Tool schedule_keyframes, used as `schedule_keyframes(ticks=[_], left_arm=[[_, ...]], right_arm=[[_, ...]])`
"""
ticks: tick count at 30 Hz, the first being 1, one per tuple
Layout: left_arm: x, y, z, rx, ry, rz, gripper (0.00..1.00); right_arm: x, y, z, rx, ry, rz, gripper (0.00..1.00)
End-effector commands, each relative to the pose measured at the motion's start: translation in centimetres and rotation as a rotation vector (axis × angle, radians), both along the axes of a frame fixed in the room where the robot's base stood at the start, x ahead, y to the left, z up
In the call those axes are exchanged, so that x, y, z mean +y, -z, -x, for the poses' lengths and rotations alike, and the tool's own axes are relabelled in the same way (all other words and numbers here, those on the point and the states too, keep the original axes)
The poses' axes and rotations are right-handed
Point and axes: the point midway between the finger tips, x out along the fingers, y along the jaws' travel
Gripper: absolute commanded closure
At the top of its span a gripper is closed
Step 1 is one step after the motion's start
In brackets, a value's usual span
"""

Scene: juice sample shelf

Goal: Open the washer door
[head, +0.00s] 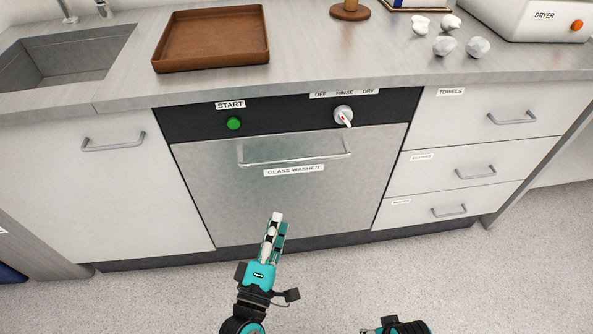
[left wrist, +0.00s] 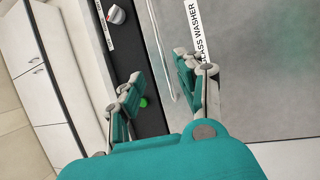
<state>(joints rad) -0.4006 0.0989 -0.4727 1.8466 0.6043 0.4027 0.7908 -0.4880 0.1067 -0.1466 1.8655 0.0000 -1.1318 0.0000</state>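The glass washer door (head: 290,205) is a flat steel panel under the counter, closed flush with the cabinet fronts. Its bar handle (head: 295,162) runs across the top, above the GLASS WASHER label. My left gripper (head: 278,220) is in front of the lower door, below the handle and apart from it. In the left wrist view the fingers of the left gripper (left wrist: 157,76) are spread with nothing between them, and the handle (left wrist: 160,50) shows beyond them. My right gripper (head: 398,327) barely shows at the bottom edge; its fingers cannot be made out.
Above the door are a green START button (head: 233,123) and a dial (head: 343,114). Drawers (head: 475,160) stand at right, a cabinet (head: 100,190) at left. A brown tray (head: 212,65) and a dryer (head: 530,25) are on the counter. The visible floor before the washer is clear.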

Motion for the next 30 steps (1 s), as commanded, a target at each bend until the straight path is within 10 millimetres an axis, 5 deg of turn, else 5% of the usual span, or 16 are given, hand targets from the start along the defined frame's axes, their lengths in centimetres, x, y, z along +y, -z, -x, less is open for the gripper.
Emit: schedule_keyframes(ticks=[21,30], left_arm=[[-3.1,-2.6,-13.4,-0.002,-0.001,-0.004,0.64],[-3.7,-3.1,-16.2,0.001,0.0,-0.005,0.64]], right_arm=[[0.1,-1.8,-0.5,-0.014,0.002,-0.002,0.37],[0.2,-3.1,-0.8,-0.024,0.003,-0.004,0.37]])
